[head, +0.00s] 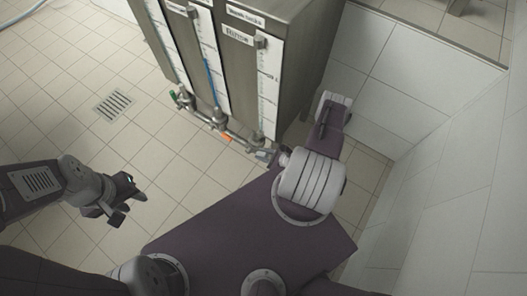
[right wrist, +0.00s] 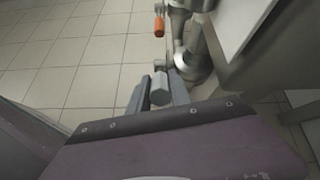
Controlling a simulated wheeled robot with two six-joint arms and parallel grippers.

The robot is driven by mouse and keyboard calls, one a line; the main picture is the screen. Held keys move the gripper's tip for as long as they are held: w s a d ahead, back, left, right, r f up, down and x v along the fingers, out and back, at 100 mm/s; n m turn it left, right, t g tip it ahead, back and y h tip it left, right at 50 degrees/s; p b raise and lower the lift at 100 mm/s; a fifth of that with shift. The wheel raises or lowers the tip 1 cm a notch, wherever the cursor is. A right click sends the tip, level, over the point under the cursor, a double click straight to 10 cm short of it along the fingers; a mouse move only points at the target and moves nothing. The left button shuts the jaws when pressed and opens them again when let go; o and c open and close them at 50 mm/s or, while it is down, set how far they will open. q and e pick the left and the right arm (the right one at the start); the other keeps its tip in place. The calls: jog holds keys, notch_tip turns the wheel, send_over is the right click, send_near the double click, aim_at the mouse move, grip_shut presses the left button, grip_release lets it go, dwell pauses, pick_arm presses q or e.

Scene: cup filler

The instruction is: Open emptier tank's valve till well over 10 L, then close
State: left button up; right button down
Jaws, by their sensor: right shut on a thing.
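A steel tank cabinet (head: 300,50) stands at the top centre of the head view. Its front carries white gauge strips; one (head: 208,80) shows a blue column, and the right strip (head: 268,95) has marks too small to read. Along the pipe below are a green-handled valve (head: 176,96), an orange-handled valve (head: 225,136) and, at the right end, a grey valve handle (right wrist: 159,90). My right gripper (head: 267,157) is at the right end, shut on the grey handle, which shows between its fingers in the right wrist view. My left gripper (head: 132,198) is open and empty, away from the tanks.
The orange handle (right wrist: 159,26) is just beyond my right gripper in the right wrist view. A tiled wall (head: 440,170) is close on the right. A floor drain (head: 115,104) lies at the left, with clear tiled floor around it.

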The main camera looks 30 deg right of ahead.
jog(key=shift+w+r, duration=0.1)
dwell(0.4)
jog(key=c, duration=1.2)
grip_release()
jog(key=shift+s+d+r+p, duration=0.15)
jog(key=shift+s+r+p, duration=0.1)
jog(key=shift+p, duration=0.15)
jog(key=p+v, duration=0.3)
jog(key=v, duration=0.5)
jog(key=shift+w+r+p, duration=0.1)
jog(key=shift+p, duration=0.2)
